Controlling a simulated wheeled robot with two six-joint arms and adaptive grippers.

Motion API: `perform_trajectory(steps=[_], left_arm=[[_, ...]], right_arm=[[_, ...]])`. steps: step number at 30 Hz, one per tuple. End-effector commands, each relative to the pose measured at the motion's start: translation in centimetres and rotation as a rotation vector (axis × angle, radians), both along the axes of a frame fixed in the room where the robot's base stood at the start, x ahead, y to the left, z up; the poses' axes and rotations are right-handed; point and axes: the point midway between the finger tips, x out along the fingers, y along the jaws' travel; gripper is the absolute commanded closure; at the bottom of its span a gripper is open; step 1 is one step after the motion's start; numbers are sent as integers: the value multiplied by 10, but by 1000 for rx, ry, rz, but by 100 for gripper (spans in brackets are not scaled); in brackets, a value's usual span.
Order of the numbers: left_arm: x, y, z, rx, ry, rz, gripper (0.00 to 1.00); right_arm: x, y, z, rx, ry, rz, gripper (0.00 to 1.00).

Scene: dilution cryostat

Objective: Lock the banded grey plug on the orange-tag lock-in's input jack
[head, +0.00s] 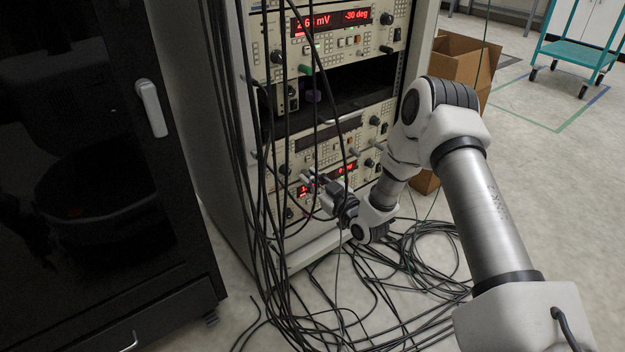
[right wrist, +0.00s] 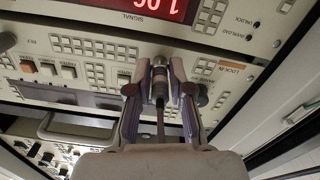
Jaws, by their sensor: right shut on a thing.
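My right gripper (head: 325,196) is at the front of the lower instruments in the rack. In the right wrist view its two fingers (right wrist: 160,76) are shut on a grey plug (right wrist: 160,90), whose dark cable runs back toward the palm. The plug's nose points at the panel of the lock-in (right wrist: 110,60), which carries an orange tag (right wrist: 236,65) to the right of the fingers. The plug's front end is at or very close to the panel. The jack is hidden behind the plug and fingers, so I cannot tell whether it is seated or turned. My left gripper is out of view.
Several black cables (head: 244,130) hang down the rack's front and coil on the floor (head: 400,285) below. Another lock-in (head: 335,35) with a red display is higher up. A dark cabinet (head: 95,150) stands left; a cardboard box (head: 462,62) is behind my right arm.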

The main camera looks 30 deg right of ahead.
Motion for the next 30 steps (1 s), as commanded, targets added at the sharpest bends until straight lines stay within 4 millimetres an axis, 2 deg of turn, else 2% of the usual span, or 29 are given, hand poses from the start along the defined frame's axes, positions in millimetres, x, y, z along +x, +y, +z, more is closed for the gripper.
perform_trajectory(steps=[2,6,7,9,19,30], left_arm=[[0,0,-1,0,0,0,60],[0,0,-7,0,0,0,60],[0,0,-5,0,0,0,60],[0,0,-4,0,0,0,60],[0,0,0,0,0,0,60],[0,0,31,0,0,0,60]], right_arm=[[2,0,3,29,-6,1,100],[3,0,2,241,10,2,100],[3,0,3,232,10,2,69],[2,0,3,228,11,2,50],[-3,-1,2,228,16,0,50],[-55,-5,4,228,20,-2,50]])
